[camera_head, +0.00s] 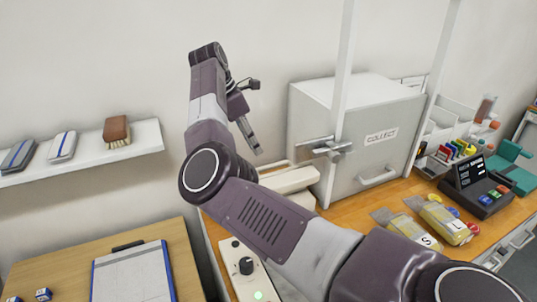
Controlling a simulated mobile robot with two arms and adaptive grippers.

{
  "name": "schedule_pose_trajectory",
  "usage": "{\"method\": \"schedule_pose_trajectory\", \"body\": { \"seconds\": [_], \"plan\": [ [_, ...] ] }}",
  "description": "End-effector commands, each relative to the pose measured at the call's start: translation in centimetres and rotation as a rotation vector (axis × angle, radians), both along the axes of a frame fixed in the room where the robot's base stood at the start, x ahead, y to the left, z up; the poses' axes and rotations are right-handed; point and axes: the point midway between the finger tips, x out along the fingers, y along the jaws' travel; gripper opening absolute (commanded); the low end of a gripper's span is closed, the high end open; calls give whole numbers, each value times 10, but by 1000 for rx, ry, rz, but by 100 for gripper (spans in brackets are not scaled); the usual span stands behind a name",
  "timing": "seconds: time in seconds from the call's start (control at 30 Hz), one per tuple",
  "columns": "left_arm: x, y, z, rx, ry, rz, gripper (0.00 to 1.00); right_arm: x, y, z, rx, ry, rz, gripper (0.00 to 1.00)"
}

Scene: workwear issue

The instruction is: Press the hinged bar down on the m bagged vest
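My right arm crosses the middle from the lower right. Its gripper (248,136) hangs pointing down in front of the wall, above and left of a pale bar; whether its fingers are open or shut does not show. The pale bar (289,180), apparently the hinged bar, lies partly behind my arm, and its tilt cannot be told. A pale control panel (242,272) with a black knob and a lit green light shows below my arm. The m bagged vest is not visible. My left gripper is not in view.
Yellow bagged vests marked S (412,230) and L (446,221) lie on the right counter. A grey COLLECT box (308,112) with white posts stands behind. A black keypad device (476,188) is at right. A clipboard (133,275) lies lower left, below a brush shelf (90,158).

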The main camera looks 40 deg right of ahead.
Motion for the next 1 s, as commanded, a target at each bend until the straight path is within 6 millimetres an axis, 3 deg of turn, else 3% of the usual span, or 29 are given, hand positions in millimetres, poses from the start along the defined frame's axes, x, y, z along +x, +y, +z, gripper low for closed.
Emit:
{"method": "schedule_pose_trajectory", "body": {
  "seconds": [0.4,0.6,0.83,1.0],
  "plan": [
    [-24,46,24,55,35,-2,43,-10,-22,-54,-1,5,-1,19],
    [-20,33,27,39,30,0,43,-11,-26,-68,-1,2,1,19],
    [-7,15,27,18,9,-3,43,-11,-26,-69,-1,1,1,19],
    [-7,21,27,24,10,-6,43,-11,-26,-69,-1,1,1,1]
  ]
}}
